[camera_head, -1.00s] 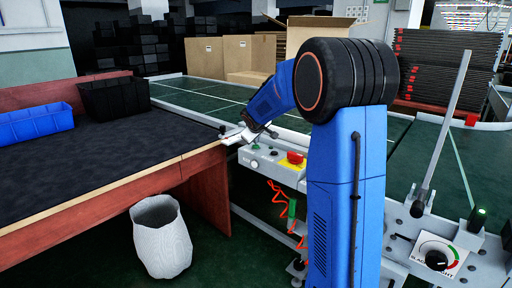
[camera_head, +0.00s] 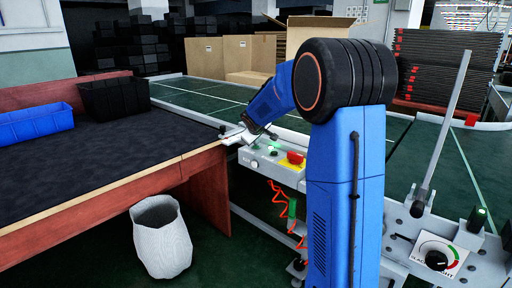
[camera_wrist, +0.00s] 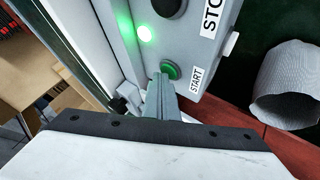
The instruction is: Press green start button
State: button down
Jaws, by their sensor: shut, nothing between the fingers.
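The green start button (camera_wrist: 170,71) sits on a light grey control box, beside a START label (camera_wrist: 196,80). My gripper (camera_wrist: 162,82) is shut and empty, with its fingertips right at the button's edge; I cannot tell whether they touch it. A green lamp (camera_wrist: 145,33) on the same box glows brightly. In the head view my gripper (camera_head: 238,137) is at the left end of the control box (camera_head: 262,168), and the lit lamp (camera_head: 271,145) shows beside it. The button is not clear in the head view.
A red button on a yellow base (camera_head: 294,158) is on the box's right. A wooden table (camera_head: 100,165) with a blue bin (camera_head: 35,125) and a black bin (camera_head: 114,96) stands left. A white basket (camera_head: 161,238) is on the floor. The green conveyor (camera_head: 205,95) runs behind.

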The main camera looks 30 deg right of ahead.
jog(key=shift+r, duration=0.85)
jog(key=shift+r, duration=2.5)
jog(key=m, duration=0.1)
send_near(256, 149)
jog(key=v, duration=0.9)
jog(key=s+a+f+m+g+y, duration=0.15)
jog(key=s+a, duration=0.35)
jog(key=s, duration=0.7)
jog(key=s+a+f+g+y, duration=0.1)
jog(key=s+a+f, duration=0.3)
jog(key=s, duration=0.8)
jog(key=s+a+f+y, duration=0.1)
jog(key=s+a+f, duration=0.2)
jog(key=s, duration=0.4)
jog(key=s+a+f+y, duration=0.1)
jog(key=s+a+f, duration=0.2)
jog(key=s, duration=0.5)
jog(key=shift+m+g, duration=0.45)
